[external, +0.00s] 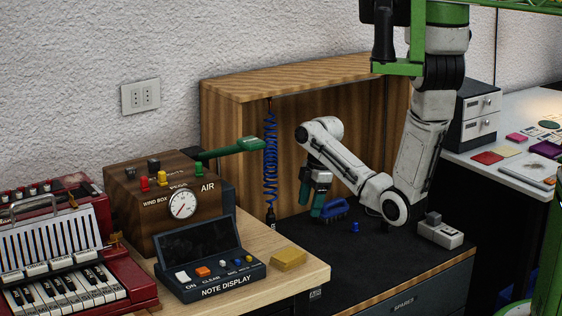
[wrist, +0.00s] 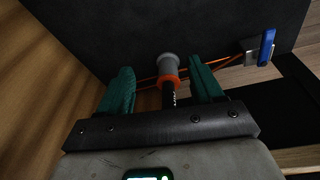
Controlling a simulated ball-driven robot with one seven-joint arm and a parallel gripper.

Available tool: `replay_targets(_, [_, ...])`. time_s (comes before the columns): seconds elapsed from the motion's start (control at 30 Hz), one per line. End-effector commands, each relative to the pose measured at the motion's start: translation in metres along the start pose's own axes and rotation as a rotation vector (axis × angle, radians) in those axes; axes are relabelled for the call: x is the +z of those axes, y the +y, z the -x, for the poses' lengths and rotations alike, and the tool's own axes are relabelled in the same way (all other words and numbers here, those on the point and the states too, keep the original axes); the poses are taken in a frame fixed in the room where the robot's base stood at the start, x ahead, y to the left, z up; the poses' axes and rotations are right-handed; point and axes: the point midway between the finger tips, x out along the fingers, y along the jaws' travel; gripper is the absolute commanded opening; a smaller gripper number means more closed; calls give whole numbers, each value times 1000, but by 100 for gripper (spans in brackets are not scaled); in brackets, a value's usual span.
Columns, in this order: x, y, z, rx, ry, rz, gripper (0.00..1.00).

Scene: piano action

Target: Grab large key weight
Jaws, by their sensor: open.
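In the wrist view my gripper (wrist: 160,68) has its two green fingers spread apart. A grey cylinder with an orange band and a dark stem (wrist: 170,66) shows between them; I cannot tell whether it is the large key weight. No finger visibly touches it. In the external view my gripper (external: 317,214) points down low over the dark worktop, just left of a blue brush-like object (external: 335,208). A small blue piece (external: 355,227) stands to the right. A grey block with a raised knob (external: 440,231) lies further right. Neither is clearly the large key weight.
A wooden panelled enclosure (external: 240,90) stands behind the dark worktop (external: 330,255). A coiled blue hose (external: 270,160) hangs left of my gripper. In the wrist view, thin orange lines run toward a blue and metal part (wrist: 265,48). The worktop's front is clear.

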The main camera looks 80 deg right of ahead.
Motion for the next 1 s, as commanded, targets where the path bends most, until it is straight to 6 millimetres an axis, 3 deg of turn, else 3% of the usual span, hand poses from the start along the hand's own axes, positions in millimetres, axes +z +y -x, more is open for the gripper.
replay_targets(0.03, [31,16,-6,8,-18,19,66])
replay_targets(0.2, [126,46,-5,-1,-80,120,66])
replay_targets(0.4, [233,48,3,-47,-144,207,66])
replay_targets(0.5, [267,43,7,-68,-162,233,66])
replay_targets(0.67, [289,38,7,-85,-171,251,66])
replay_targets(1.0, [298,35,-38,-84,-172,253,66])
